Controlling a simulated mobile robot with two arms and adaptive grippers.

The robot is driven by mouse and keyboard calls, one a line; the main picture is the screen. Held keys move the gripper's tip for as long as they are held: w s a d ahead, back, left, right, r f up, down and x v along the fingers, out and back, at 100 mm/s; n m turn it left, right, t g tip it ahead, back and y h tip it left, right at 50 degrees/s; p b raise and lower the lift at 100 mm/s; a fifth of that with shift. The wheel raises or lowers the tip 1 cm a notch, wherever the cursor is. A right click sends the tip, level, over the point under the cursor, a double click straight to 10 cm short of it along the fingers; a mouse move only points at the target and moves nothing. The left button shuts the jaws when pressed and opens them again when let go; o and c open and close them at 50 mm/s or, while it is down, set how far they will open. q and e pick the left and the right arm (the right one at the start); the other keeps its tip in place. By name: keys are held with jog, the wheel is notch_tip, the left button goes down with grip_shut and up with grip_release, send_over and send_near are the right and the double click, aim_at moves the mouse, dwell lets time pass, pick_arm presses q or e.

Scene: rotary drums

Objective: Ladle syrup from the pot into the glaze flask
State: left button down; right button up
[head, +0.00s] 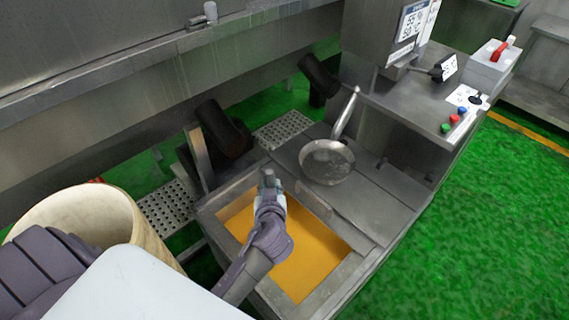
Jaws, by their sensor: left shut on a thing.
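A square metal-framed tank (354,237) holds flat orange liquid, which looks like syrup. My left gripper (268,183) is over the tank's far-left part. It is shut on a small grey thing that I see nearly end-on; I cannot tell its full shape, and the arm hides what lies below it. A round metal dish with a long thin handle (328,162) rests on the metal cover behind the tank, to the right of the gripper and apart from it. I cannot make out a flask. My right gripper is not in view.
A large beige drum (120,208) stands at left. Dark cylinders (222,137) stick up behind the tank. A control cabinet (420,100) with coloured buttons, and a white box with a red handle (490,66), are at upper right. Green floor at right is clear.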

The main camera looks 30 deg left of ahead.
pick_arm(q)
jog(key=w+n+g+y+p, duration=0.1)
jog(key=w+n+y+p, duration=0.1)
jog(key=w, duration=0.2)
notch_tip(320, 180, down, 24)
jog(key=b, duration=2.1)
jog(key=shift+w+d+r, duration=0.25)
jog(key=shift+w+d, duration=0.05)
jog(key=shift+w, duration=0.1)
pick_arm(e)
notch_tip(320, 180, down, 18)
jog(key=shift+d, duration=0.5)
